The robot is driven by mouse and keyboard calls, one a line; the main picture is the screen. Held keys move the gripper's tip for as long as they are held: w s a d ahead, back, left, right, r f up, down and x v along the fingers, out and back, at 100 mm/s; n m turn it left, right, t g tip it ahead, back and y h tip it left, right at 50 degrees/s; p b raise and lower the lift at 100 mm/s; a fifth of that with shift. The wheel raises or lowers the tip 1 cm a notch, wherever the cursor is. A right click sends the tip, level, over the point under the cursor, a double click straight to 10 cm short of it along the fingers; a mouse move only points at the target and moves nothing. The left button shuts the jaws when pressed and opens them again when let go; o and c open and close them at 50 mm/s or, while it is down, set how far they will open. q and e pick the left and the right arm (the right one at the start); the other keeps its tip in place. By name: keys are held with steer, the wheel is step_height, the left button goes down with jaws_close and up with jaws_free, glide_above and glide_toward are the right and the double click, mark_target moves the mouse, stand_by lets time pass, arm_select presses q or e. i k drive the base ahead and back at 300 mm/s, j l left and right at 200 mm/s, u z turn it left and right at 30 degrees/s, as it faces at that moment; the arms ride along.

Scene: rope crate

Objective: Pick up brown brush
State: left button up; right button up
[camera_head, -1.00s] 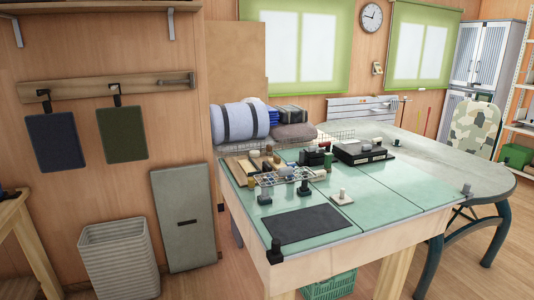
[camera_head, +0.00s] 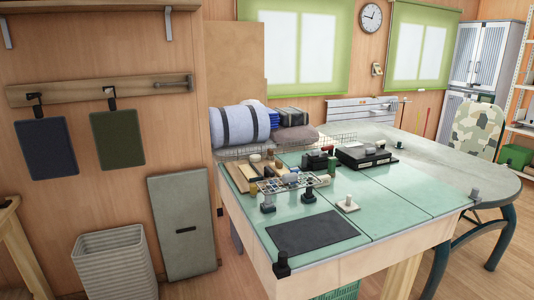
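Neither of my grippers is in view. On the far left part of the green-topped table (camera_head: 395,208) lies a cluster of small items, with wooden blocks or bars (camera_head: 238,177) and a small brown upright piece (camera_head: 271,156) among them. I cannot tell which of these, if any, is the brown brush; they are too small and crowded. A wire rack (camera_head: 288,183) stands in front of the cluster and partly hides it.
A dark mat (camera_head: 312,231) lies near the table's front edge. A black box (camera_head: 364,155) sits farther back. A rolled blue-grey bundle (camera_head: 240,124) is behind the cluster. A ribbed bin (camera_head: 115,267) and a grey panel (camera_head: 183,230) stand on the floor left of the table.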

mark_target(269, 155)
steer(key=i+j, duration=0.8)
steer(key=i, duration=0.15)
steer(key=i+j, duration=0.8)
steer(key=i, duration=0.15)
steer(key=i+j, duration=0.8)
steer(key=i+l+z, duration=0.05)
steer(key=i, duration=0.05)
